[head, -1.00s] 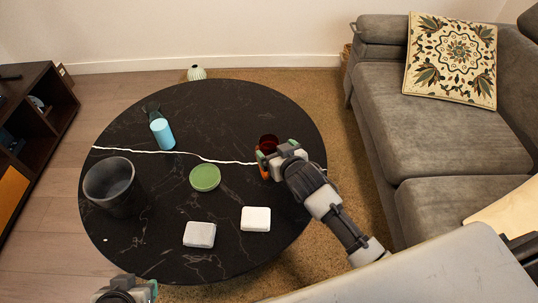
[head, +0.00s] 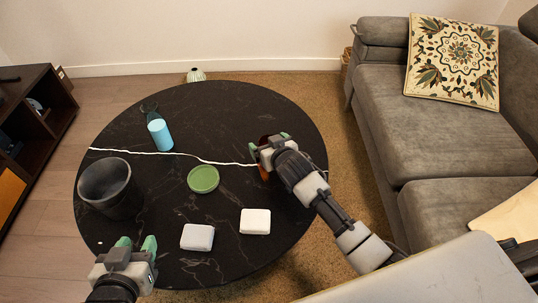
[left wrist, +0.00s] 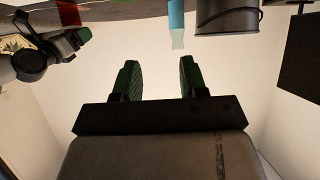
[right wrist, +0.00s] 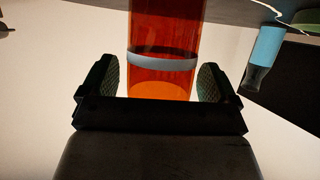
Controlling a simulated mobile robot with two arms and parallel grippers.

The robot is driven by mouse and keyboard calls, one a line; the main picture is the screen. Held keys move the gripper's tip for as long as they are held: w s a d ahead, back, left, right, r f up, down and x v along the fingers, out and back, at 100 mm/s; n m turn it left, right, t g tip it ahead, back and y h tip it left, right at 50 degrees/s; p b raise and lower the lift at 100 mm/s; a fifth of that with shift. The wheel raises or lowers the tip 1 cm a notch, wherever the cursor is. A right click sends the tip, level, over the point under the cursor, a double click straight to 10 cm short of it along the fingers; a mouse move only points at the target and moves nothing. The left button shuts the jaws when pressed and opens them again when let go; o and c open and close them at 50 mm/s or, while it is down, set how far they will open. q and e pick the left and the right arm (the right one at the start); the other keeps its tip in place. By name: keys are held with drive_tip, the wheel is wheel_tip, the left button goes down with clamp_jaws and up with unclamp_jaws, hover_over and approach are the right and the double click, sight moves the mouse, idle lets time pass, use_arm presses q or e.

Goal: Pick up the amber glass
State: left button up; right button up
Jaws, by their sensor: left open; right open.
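The amber glass (head: 264,174) stands on the right part of the round black table, mostly hidden by my right gripper in the head view. In the right wrist view the amber glass (right wrist: 165,30) is upright, red-orange with a pale band. My right gripper (right wrist: 158,78) is open, with one finger on each side of the glass in that view; I cannot tell whether they touch it. It also shows in the head view (head: 268,142). My left gripper (head: 137,243) is open and empty at the table's front left edge.
A grey sofa (head: 420,115) stands to the right.

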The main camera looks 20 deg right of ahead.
drive_tip(key=c, duration=1)
drive_tip(key=shift+c, duration=0.5)
drive_tip(key=shift+r, duration=0.2)
